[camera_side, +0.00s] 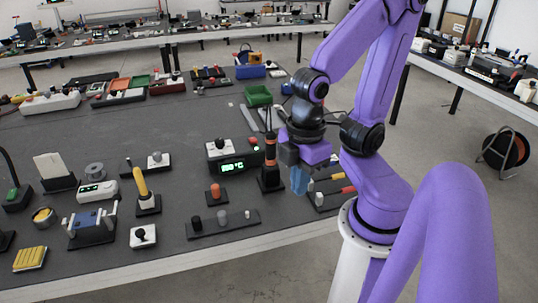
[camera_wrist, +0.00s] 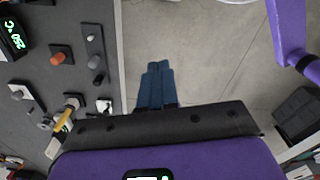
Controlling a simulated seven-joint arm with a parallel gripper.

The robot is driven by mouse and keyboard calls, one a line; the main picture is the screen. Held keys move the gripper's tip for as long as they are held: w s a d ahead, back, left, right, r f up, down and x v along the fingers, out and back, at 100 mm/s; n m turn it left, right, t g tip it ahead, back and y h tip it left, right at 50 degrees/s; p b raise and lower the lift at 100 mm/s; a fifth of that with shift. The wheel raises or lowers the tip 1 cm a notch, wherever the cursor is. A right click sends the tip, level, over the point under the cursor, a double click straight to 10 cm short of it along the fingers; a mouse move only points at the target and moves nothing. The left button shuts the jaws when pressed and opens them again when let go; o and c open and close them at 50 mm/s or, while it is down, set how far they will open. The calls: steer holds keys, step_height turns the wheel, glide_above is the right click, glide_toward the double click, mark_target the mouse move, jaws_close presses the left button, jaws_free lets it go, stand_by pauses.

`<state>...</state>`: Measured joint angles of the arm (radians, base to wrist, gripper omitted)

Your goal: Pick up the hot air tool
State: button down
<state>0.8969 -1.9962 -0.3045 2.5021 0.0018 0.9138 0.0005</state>
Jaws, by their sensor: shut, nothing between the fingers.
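The hot air tool appears to be the upright black tool with orange bands (camera_side: 270,150) in the side view. It stands in a dark holder beside the station with a green display (camera_side: 232,167). My gripper (camera_side: 299,182) is just right of the tool in the picture, with its blue fingers pointing down; I cannot tell the exact gap in depth. In the wrist view the blue fingers (camera_wrist: 157,84) are together with nothing between them. The tool does not show in the wrist view; the station's display (camera_wrist: 13,36) shows at the left edge.
Screwdrivers with coloured handles (camera_side: 333,190) lie on a dark rack beside my gripper. A dark strip with several knobs (camera_side: 223,222) lies near the table's front edge. An orange knob on a base (camera_side: 216,193) stands left of the tool. The wrist view shows bare floor (camera_wrist: 200,50) behind the fingers.

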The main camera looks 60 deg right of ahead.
steer(key=c, duration=1.8)
jaws_free()
steer(key=o, duration=1.1)
steer(key=n+h, duration=0.5)
steer(key=h, duration=1.3)
glide_toward(268, 152)
steer(key=d, duration=0.4)
steer(key=shift+d+f, duration=0.15)
steer(key=shift+d, duration=3.65)
